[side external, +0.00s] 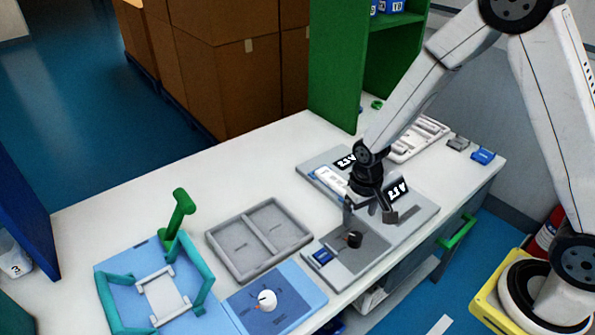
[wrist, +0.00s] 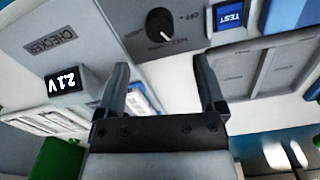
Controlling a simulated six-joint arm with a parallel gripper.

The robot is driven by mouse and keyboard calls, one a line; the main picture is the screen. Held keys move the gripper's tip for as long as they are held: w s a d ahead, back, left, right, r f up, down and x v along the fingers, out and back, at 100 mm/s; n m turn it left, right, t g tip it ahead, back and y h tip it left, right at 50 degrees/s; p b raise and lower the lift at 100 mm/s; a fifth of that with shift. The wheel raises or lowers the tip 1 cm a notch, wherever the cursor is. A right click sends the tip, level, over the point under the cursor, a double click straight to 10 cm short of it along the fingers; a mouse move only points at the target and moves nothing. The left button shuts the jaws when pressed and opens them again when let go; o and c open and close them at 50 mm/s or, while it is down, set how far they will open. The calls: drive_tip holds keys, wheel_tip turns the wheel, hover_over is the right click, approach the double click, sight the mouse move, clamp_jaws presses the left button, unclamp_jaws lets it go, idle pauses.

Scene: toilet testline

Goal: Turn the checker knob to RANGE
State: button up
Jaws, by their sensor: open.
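The checker knob (side external: 354,239) is a small black round knob on the grey checker panel (side external: 340,262). In the wrist view the knob (wrist: 160,24) shows near the top, with a white pointer mark on its lower edge. Small lettering sits around it, too small to read surely. My gripper (side external: 368,212) hangs above the panel, just behind and above the knob in the side view. In the wrist view its two fingers (wrist: 162,68) are apart with nothing between them, and the knob lies beyond their tips.
A blue TEST button (wrist: 230,16) sits beside the knob. A grey two-compartment tray (side external: 258,240) and a blue panel with a white dial (side external: 267,299) stand left. A green-handled clamp fixture (side external: 178,215) stands further left.

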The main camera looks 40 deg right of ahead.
sight(356, 236)
drive_tip(key=shift+f, duration=0.1)
drive_tip(key=shift+f, duration=3.8)
drive_tip(key=shift+c, duration=0.2)
clamp_jaws()
